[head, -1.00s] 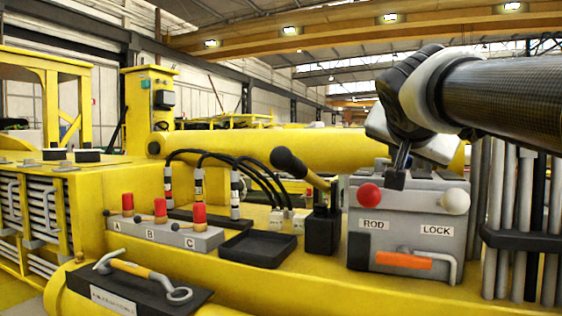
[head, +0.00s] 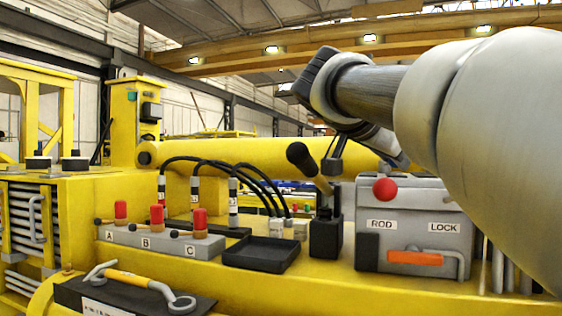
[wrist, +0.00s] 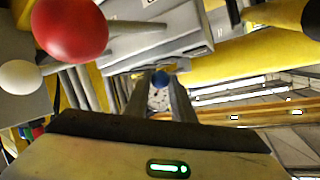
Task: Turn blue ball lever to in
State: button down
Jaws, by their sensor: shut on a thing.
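The blue ball of the lever (wrist: 158,77) shows in the wrist view between the two fingers of my gripper (wrist: 160,92), which is shut on it. In the head view, my gripper (head: 333,163) points down behind the upper left of the grey ROD/LOCK box (head: 412,252). The blue ball cannot be made out in the head view. The lever's IN mark is not readable in either view.
A red ball knob (head: 385,189) sits on the front of the box, also close in the wrist view (wrist: 70,28) with a white ball (wrist: 20,77). A black-knobbed lever (head: 300,158) stands left of my gripper. A black tray (head: 262,253) is further left.

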jog(key=shift+w+a+m+g+h, duration=0.15)
jog(key=shift+a+m+g+h, duration=0.2)
jog(key=shift+m+g+h, duration=0.2)
jog(key=c, duration=1.5)
grip_release()
jog(key=shift+a+r, duration=0.1)
